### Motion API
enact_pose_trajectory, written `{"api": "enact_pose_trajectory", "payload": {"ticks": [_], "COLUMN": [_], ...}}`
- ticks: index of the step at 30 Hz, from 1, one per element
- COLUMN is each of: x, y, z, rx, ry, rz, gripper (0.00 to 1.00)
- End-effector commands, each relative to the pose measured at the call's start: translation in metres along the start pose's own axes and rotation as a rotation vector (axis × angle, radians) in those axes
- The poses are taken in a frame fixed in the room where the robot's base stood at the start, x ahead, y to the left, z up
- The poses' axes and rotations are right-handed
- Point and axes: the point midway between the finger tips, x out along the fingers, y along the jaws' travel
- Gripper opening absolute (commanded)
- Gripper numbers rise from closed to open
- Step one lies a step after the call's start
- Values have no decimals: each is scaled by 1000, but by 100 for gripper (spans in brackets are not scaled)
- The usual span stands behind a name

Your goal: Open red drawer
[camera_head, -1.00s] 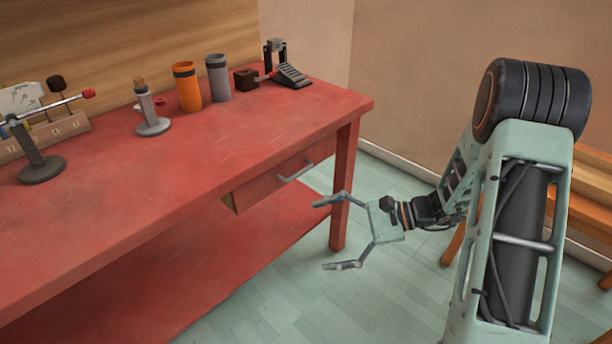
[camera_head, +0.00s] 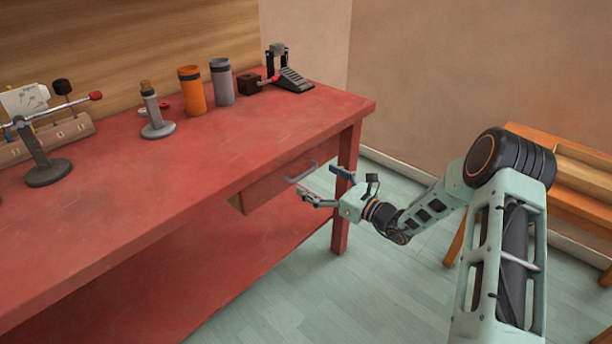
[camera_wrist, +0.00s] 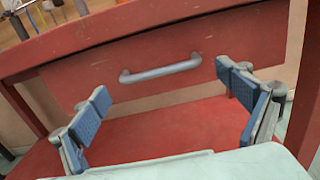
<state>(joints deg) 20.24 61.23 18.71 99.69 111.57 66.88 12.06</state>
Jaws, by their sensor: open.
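The red drawer (camera_head: 268,190) sits under the right end of the red workbench, its front standing slightly proud with a strip of lighter wood at its left side. Its grey bar handle (camera_head: 301,172) is on the front, and it also shows in the wrist view (camera_wrist: 160,71). My gripper (camera_head: 319,186) is open and empty in front of the drawer, close to the handle. In the wrist view, the two blue-padded fingers (camera_wrist: 166,100) are spread to either side of the handle and nearer the camera. I see no contact with the handle.
The red workbench (camera_head: 200,165) carries an orange cup (camera_head: 191,92), a grey cup (camera_head: 222,82), a black pedal (camera_head: 292,80) and metal stands. A bench leg (camera_head: 345,185) stands just right of the drawer. A wooden bench (camera_head: 585,190) is at the right; the floor between is clear.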

Motion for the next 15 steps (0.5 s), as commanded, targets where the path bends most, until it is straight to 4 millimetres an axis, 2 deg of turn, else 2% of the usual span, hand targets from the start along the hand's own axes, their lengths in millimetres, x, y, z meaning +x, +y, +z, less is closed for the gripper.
{"api": "enact_pose_trajectory", "payload": {"ticks": [1,6,15], "x": [10,34,45], "y": [1,1,0], "z": [-2,-1,0], "rx": [-2,-2,0], "ry": [0,0,0], "rz": [2,2,0], "gripper": [94,94,94]}}
